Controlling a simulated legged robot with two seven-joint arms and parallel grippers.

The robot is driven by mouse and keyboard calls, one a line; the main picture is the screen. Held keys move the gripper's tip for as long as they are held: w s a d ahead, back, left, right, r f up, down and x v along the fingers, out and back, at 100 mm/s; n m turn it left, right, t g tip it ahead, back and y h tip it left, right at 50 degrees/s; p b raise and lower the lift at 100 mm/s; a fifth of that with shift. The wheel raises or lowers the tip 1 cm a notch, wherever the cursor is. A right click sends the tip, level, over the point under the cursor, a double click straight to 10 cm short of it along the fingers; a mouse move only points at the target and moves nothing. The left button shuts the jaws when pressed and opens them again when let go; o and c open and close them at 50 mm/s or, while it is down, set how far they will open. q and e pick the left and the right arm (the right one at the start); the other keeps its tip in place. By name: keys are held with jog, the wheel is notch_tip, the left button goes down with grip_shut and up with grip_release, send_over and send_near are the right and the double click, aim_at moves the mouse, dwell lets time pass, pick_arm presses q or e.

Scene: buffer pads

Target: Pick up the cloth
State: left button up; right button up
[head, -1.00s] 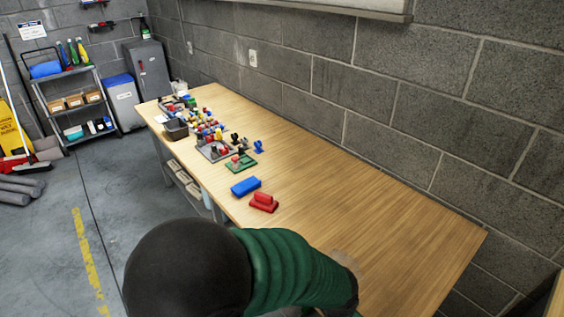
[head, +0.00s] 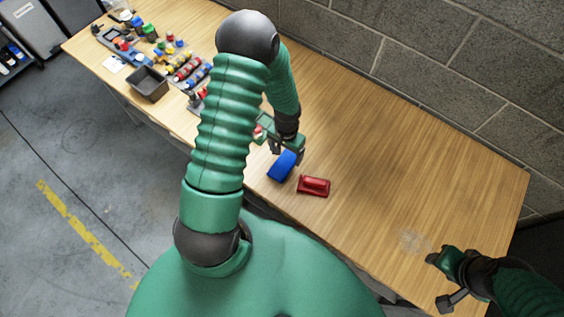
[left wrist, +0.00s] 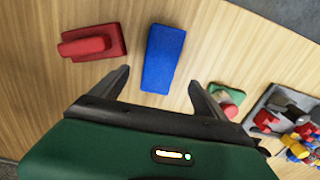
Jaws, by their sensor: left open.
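In the left wrist view the pad (left wrist: 163,58) lies between and ahead of the two fingertips (left wrist: 158,78), with a gap on each side. It appears untouched. A red block with a raised grip (head: 313,186) lies beside the pad, and it also shows in the left wrist view (left wrist: 92,43). My right gripper (head: 440,280) is empty, its fingers apart, near the table's front edge.
A green plate with a red-and-white part (left wrist: 230,102) lies near the pad. Several coloured parts on grey trays (head: 180,68) and a dark bin (head: 148,84) fill the far left. A faint pale smudge (head: 412,241) marks the table. The right half is clear; a block wall stands behind.

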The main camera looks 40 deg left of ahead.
aim_at(283, 162)
pick_arm(q)
jog(key=shift+a+f, duration=0.1)
jog(key=shift+f, duration=0.45)
jog(key=f, duration=0.1)
jog(key=d+f+p, duration=0.1)
jog(key=s+f, duration=0.1)
jog(key=f, duration=0.1)
jog(key=shift+d, duration=0.3)
jog(key=shift+f, duration=0.35)
jog(key=shift+a+f, duration=0.15)
jog(key=shift+a, duration=0.35)
jog(key=shift+w+a+f, duration=0.15)
jog(key=shift+a+f, duration=0.05)
jog(key=shift+a, duration=0.25)
jog(key=c, duration=0.5)
jog(key=shift+c, duration=1.2)
jog(key=shift+d+r, duration=0.15)
jog(key=shift+d, duration=0.25)
jog(key=c, duration=0.5)
jog(key=shift+d+r, duration=0.1)
jog(key=shift+d, duration=0.1)
jog(key=shift+c, duration=1.1)
jog(key=shift+d, duration=0.15)
jog(key=shift+r, duration=0.1)
pick_arm(e)
jog(key=shift+d+r, duration=0.2)
jog(key=shift+d, duration=0.4)
jog(key=shift+d+r, duration=0.2)
jog(key=shift+d, duration=0.4)
